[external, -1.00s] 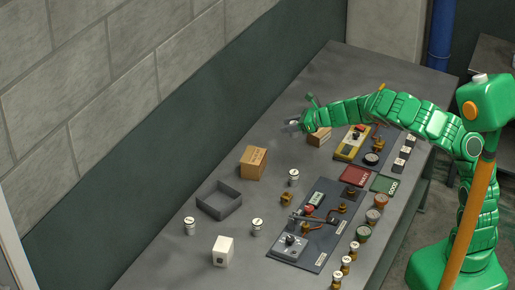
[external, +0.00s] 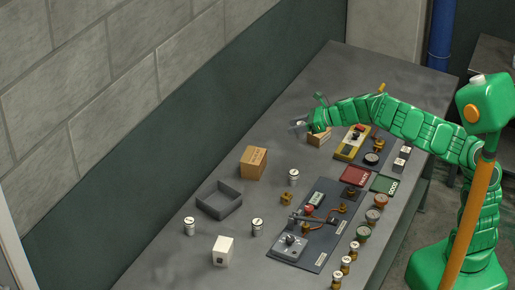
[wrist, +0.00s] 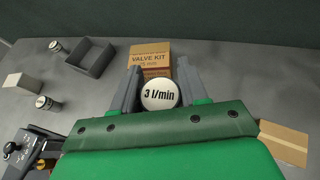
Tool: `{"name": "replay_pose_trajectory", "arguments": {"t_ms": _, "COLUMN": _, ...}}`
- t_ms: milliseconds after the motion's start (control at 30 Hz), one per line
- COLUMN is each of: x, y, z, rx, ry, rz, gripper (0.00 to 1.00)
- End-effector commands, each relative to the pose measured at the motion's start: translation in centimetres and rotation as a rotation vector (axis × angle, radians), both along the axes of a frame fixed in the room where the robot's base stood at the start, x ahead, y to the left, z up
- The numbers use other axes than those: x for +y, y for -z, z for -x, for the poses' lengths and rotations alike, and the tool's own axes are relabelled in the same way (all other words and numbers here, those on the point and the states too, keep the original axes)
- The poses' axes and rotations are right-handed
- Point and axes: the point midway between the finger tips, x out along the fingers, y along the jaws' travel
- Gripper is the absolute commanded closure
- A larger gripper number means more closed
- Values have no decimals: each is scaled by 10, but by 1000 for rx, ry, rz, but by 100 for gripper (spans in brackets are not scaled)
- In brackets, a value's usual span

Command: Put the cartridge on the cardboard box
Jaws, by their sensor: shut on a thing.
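My gripper (external: 298,127) is shut on a cartridge with a round white top (wrist: 160,95), marked "3 l/min" in the wrist view. The cartridge sits between the two grey fingers, above the bench; its lower part is hidden. The brown cardboard box (external: 253,162), lettered "VALVE KIT", stands on the bench to the left of and nearer the camera than my gripper in the external view. In the wrist view, the box (wrist: 150,52) shows just beyond the fingertips, partly covered by the left finger and cartridge. The held cartridge is hard to make out in the external view.
A grey open tray (external: 220,203), a white cube (external: 223,251) and white-topped cylinders (external: 257,227) stand on the bench. A second cardboard item (external: 320,137) lies by my gripper. Dark panels with fittings (external: 310,235) fill the right side. Bench beyond the box is clear.

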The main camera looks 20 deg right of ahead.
Motion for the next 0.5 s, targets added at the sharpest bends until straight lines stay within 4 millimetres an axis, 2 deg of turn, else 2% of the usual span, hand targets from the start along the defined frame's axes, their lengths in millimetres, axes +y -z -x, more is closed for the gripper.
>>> {"name": "replay_pose_trajectory", "arguments": {"t_ms": 200, "x": 49, "y": -36, "z": 39, "rx": -6, "ry": -189, "rz": -5, "gripper": 90}}
{"name": "replay_pose_trajectory", "arguments": {"t_ms": 333, "x": 67, "y": -49, "z": 60, "rx": -2, "ry": -274, "rz": 2, "gripper": 90}}
{"name": "replay_pose_trajectory", "arguments": {"t_ms": 500, "x": 78, "y": -56, "z": 72, "rx": 0, "ry": -325, "rz": 11, "gripper": 90}}
